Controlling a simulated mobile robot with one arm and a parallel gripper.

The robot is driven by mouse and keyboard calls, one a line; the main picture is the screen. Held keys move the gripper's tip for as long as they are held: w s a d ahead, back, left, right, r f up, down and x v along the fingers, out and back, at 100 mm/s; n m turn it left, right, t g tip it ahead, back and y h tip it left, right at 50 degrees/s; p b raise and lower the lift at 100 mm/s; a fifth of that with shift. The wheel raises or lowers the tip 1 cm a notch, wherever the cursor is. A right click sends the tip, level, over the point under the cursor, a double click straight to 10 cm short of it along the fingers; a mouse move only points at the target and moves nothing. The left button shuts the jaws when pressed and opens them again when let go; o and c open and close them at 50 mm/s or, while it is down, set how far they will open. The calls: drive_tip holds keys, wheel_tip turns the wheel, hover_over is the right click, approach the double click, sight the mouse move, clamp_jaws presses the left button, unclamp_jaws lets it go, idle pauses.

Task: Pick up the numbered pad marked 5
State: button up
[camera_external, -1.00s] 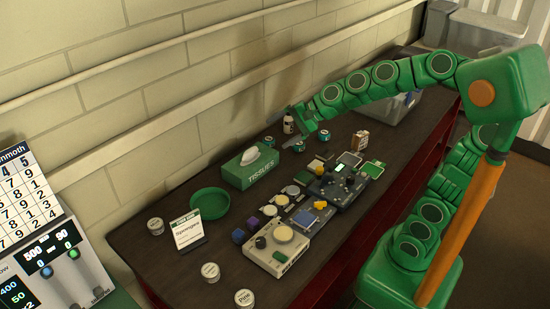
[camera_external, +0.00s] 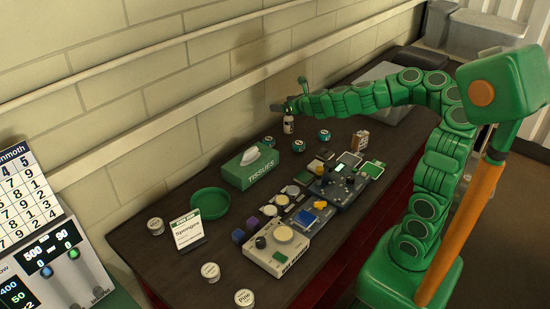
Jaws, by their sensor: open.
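I cannot pick out a pad marked 5 on the dark table; the markings on the small items there are too small to read. Small round teal-and-white pieces stand near the back, one by the tissue box (camera_external: 269,142) and one farther right (camera_external: 324,135); their labels are unreadable. My gripper (camera_external: 286,104) is raised over the back edge of the table, near the wall, just above a small white bottle (camera_external: 289,126). It is open and appears empty. Its fingers are small in view.
A green tissue box (camera_external: 248,172), a green dish (camera_external: 210,202), a sign card (camera_external: 188,231) and a cream box with a knob (camera_external: 277,254) crowd the table. The front left table is partly clear.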

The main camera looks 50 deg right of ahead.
approach(273, 142)
drive_tip(key=w, duration=0.1)
drive_tip(key=w+d, duration=0.1)
drive_tip(key=w, duration=0.1)
drive_tip(key=shift+f, duration=0.25)
drive_tip(key=shift+a+f+x, duration=0.1)
drive_tip(key=shift+x, duration=1.2)
drive_tip(key=shift+a+f+x, duration=0.15)
drive_tip(key=shift+x, duration=1.15)
drive_tip(key=shift+a+f+x, duration=0.1)
drive_tip(key=shift+x, duration=1.15)
drive_tip(key=shift+s, duration=0.1)
drive_tip(key=c, duration=1.1)
